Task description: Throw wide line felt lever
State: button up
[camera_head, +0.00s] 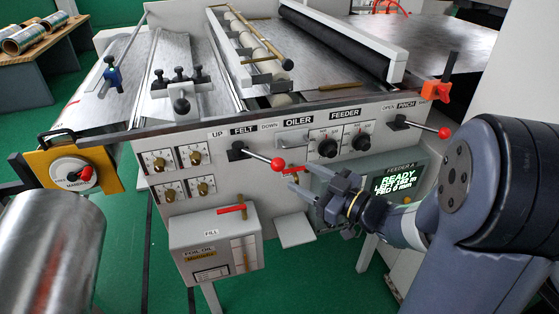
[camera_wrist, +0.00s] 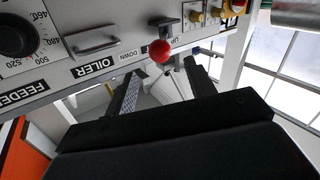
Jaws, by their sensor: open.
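The felt lever (camera_head: 256,157) is on the front panel under the FELT label, between the UP and DOWN marks. Its black pivot is at the left, and its rod slants right and slightly down to a red ball knob (camera_head: 278,164), on the DOWN side. In the wrist view the red knob (camera_wrist: 160,50) shows just beyond the fingertips, between the two fingers in the picture. My gripper (camera_head: 291,178) is open and empty, just right of and slightly below the knob; it also shows in the wrist view (camera_wrist: 164,65). Contact with the knob cannot be told.
Right of the lever are a grey handle, FEEDER dials (camera_head: 328,147) and the PINCH lever (camera_head: 420,126) with its own red knob. Below are a FOIL OIL box (camera_head: 215,245) with a red tap and a READY screen (camera_head: 400,180). A metal roll (camera_head: 50,250) stands front left.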

aim_at(278, 162)
jog(key=x, duration=0.8)
jog(key=shift+w+a, duration=0.2)
grip_shut()
dwell(0.4)
